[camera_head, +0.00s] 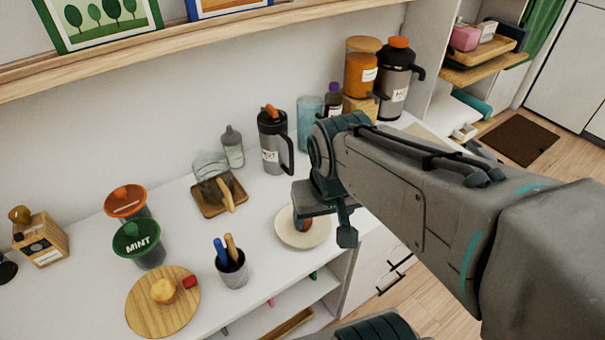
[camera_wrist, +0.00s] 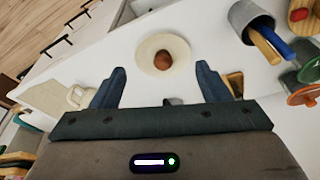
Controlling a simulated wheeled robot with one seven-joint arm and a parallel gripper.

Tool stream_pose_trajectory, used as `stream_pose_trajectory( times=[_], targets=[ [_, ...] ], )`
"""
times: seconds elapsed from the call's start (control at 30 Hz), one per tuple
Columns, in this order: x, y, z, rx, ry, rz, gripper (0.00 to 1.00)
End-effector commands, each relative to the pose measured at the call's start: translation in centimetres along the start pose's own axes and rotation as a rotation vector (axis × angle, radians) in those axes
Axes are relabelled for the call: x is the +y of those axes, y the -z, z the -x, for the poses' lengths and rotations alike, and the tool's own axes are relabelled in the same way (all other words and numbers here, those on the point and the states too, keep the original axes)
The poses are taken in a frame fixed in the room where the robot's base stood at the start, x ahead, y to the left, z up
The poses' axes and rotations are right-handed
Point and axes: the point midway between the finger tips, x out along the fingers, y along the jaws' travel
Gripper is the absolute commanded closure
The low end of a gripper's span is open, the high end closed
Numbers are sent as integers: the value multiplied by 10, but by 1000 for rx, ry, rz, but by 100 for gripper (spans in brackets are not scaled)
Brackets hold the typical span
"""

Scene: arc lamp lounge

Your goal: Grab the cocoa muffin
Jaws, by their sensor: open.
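The cocoa muffin, a small dark brown rounded thing (camera_wrist: 163,60), sits on a round cream plate (camera_wrist: 148,43) in the wrist view. In the head view the plate (camera_head: 303,240) lies near the counter's front edge, and the muffin (camera_head: 304,225) is partly hidden by my gripper. My gripper (camera_wrist: 160,72) is open and empty, its two fingers spread wide. In the wrist view the muffin appears between and just beyond the fingertips. In the head view my gripper (camera_head: 323,221) is over the plate; its exact height above the muffin is unclear.
A cup with utensils (camera_head: 232,268) stands left of the plate. A round wooden board (camera_head: 140,312) holds a yellow bun and a red cube. A dark flask (camera_head: 273,140), jars and a wooden tray (camera_head: 238,196) stand behind. Bare counter lies left of the plate.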

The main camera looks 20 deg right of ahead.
Motion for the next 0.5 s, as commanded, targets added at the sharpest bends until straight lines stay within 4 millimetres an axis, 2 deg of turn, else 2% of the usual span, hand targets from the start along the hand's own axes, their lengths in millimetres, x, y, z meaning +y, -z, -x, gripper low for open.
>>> stream_pose_trajectory(
  times=[0.17, 0.3, 0.5],
  targets=[
    [-3, 28, -10, -39, -50, -169, 31],
    [-7, 57, -28, -65, -101, -380, 31],
    [-16, 88, -59, -85, -146, -640, 31]
  ],
)
